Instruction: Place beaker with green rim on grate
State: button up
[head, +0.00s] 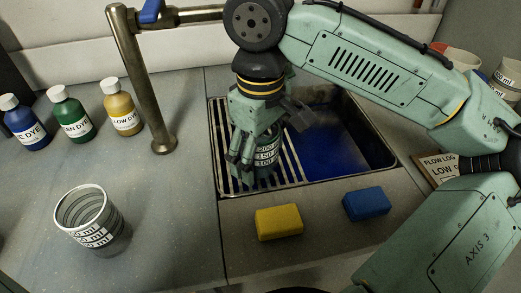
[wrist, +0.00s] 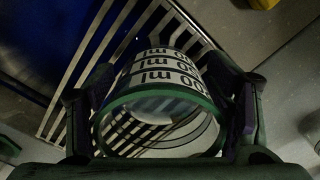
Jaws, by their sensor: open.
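The beaker with green rim (wrist: 165,98) sits between the two fingers of my gripper (wrist: 163,108) in the wrist view, with its open mouth toward the camera. In the head view the beaker (head: 267,152) is partly hidden behind my gripper (head: 252,160). It appears upright on the metal grate (head: 223,150), which covers the left part of the sink. The grate's bars (wrist: 112,28) also show beside and through the beaker in the wrist view. My gripper is open around the beaker; slight finger contact cannot be told.
The open basin (head: 330,150) right of the grate looks dark blue. A yellow sponge (head: 279,222) and a blue sponge (head: 366,204) lie in front. A white-rimmed beaker (head: 92,220) stands left. Dye bottles (head: 70,115) and a metal tap post (head: 148,90) stand behind it.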

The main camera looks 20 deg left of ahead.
notch_tip(320, 180, up, 12)
jog(key=shift+r, duration=0.2)
dwell(0.5)
dwell(0.4)
